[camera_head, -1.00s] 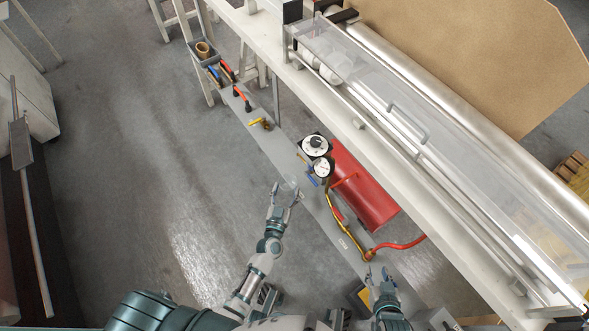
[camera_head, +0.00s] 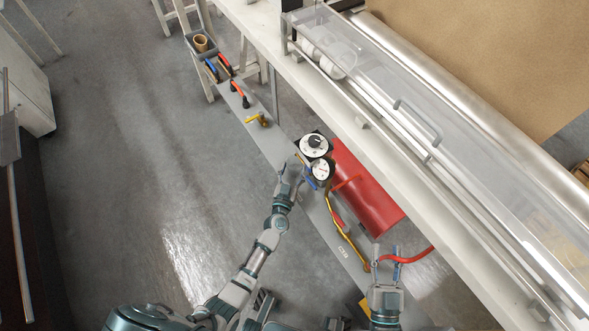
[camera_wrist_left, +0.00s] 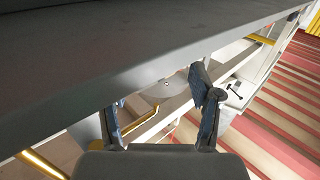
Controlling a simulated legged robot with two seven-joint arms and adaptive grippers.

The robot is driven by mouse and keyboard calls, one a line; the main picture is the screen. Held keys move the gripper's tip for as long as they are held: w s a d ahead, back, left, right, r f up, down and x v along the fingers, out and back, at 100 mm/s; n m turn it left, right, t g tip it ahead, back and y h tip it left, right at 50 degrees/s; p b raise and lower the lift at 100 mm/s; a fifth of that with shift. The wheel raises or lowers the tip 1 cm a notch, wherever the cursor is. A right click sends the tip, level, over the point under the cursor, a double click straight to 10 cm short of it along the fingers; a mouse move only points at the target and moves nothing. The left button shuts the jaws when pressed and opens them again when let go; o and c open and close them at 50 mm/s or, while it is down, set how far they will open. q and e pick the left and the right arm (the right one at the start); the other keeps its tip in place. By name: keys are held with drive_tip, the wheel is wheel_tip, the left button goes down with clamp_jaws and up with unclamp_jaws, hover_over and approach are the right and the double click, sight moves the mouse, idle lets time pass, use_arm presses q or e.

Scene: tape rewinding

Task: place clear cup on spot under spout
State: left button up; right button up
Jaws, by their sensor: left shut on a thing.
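My left gripper (camera_head: 290,168) is at the left edge of the grey panel (camera_head: 268,148), just left of the two round gauges. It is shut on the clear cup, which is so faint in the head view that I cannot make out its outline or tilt. My right gripper (camera_head: 386,252) is open and empty, by the red hose.
The white-faced gauges (camera_head: 314,144) and the red tank (camera_head: 365,190) are right of my left gripper. A yellow valve (camera_head: 258,119) sits further up the panel. A red hose (camera_head: 412,257) runs by my right gripper. The floor at left is clear.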

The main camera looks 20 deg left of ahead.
use_arm(q)
drive_tip(key=shift+d+r, duration=0.1)
drive_tip(key=shift+d, duration=0.1)
drive_tip(key=o, duration=0.7)
drive_tip(key=shift+a+f, duration=0.1)
drive_tip(key=shift+f, duration=0.1)
drive_tip(key=o, duration=0.4)
drive_tip(key=shift+a, duration=0.15)
drive_tip(key=shift+c, duration=0.2)
drive_tip(key=shift+r, duration=0.1)
